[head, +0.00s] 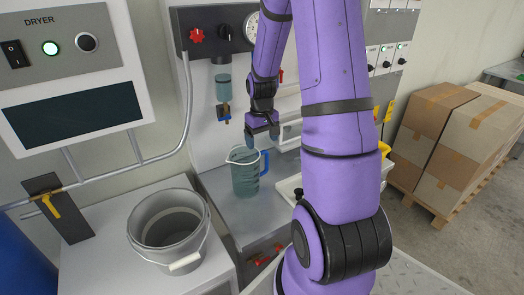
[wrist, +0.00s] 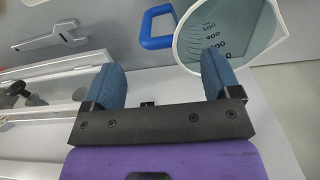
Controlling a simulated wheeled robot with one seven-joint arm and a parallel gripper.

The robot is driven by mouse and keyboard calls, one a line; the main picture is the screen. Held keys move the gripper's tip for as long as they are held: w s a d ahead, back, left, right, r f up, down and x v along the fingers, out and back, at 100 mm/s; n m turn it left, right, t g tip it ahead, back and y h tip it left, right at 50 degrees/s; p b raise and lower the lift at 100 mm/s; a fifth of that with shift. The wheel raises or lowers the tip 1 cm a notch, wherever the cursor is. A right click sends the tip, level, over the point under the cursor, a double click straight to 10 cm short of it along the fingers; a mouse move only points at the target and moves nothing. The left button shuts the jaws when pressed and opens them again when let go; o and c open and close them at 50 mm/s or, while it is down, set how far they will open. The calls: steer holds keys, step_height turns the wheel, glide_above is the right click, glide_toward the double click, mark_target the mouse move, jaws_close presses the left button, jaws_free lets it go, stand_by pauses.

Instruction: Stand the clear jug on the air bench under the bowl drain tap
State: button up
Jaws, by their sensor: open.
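The clear jug (head: 244,178) stands upright on the grey air bench (head: 222,200), its blue handle (head: 265,163) to the right. In the head view it is below and slightly right of the bowl drain tap (head: 226,116), which hangs under a clear bluish bowl (head: 223,88). I cannot tell whether the jug's mouth is directly under the tap. My gripper (head: 263,135) is open and empty, above the jug and slightly right of it. In the wrist view my gripper (wrist: 161,78) has its right fingertip overlapping the jug (wrist: 222,30); the blue handle shows between the fingers.
A grey bucket (head: 168,228) stands on the white cabinet at left, below the dryer panel (head: 62,60). A pale tray (head: 288,190) lies right of the jug, partly behind my arm. A spanner (wrist: 50,38) shows in the wrist view. Cardboard boxes (head: 450,140) are stacked at right.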

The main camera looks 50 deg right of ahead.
step_height(320, 180, up, 5)
steer(key=shift+a+f, duration=0.1)
steer(key=shift+a, duration=0.05)
steer(key=s+a+r+n+t, duration=0.1)
steer(key=s+a+r, duration=0.1)
steer(key=a+r, duration=0.45)
steer(key=s+a+r+t, duration=0.1)
steer(key=s+a+r, duration=0.2)
steer(key=a+r, duration=0.4)
steer(key=s+a+r+n+t, duration=0.1)
steer(key=s+a+r, duration=0.3)
steer(key=s, duration=0.2)
steer(key=s+a+r+n+t, duration=0.1)
steer(key=s+a+r+t, duration=0.1)
steer(key=s+a+r, duration=0.2)
steer(key=s+a, duration=0.1)
steer(key=s, duration=0.2)
steer(key=shift+s, duration=0.2)
steer(key=shift+r, duration=0.1)
